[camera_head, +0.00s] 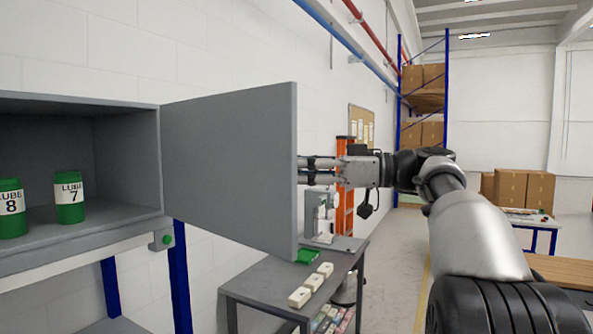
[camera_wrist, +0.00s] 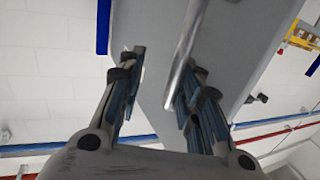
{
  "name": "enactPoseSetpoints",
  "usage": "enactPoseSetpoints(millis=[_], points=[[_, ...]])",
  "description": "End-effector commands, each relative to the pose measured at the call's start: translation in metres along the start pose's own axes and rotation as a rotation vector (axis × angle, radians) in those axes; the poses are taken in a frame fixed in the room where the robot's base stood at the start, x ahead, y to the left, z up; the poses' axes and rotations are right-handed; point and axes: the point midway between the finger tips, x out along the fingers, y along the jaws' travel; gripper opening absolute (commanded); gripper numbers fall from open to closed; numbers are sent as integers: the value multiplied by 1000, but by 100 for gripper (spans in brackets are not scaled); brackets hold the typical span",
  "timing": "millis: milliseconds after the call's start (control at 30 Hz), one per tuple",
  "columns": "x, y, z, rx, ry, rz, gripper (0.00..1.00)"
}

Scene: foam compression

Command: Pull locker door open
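The grey locker (camera_head: 80,101) is at the left, and its door (camera_head: 230,170) stands wide open, swung out to the right of the opening. My gripper (camera_head: 305,170) is beyond the door's free edge, its fingertips partly hidden by the door. In the wrist view my gripper (camera_wrist: 160,90) has its two fingers spread apart, with nothing clamped between them. A metal bar handle (camera_wrist: 186,50) runs along the door face (camera_wrist: 235,50), close beside the right finger; I cannot tell whether they touch.
Green cans labelled LUBE 8 (camera_head: 11,208) and LUBE 7 (camera_head: 69,198) stand inside the locker. A grey bench (camera_head: 265,283) with pale blocks (camera_head: 312,283) is below the door. An orange ladder (camera_head: 346,215) and a blue rack (camera_head: 447,80) are further back. Open floor lies right of the bench.

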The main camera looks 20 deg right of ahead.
Motion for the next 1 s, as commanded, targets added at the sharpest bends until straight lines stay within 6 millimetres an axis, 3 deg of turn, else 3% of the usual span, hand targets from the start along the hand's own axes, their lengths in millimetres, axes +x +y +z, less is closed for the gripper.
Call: enactPoseSetpoints(millis=[33, 333, 800, 1000], points=[[1, -4, -11, -15, 17, 1, 30], [-8, -3, -11, -15, 16, 5, 30], [-100, 2, -2, -5, 4, 4, 30], [-118, 2, 0, -2, 1, 1, 30]])
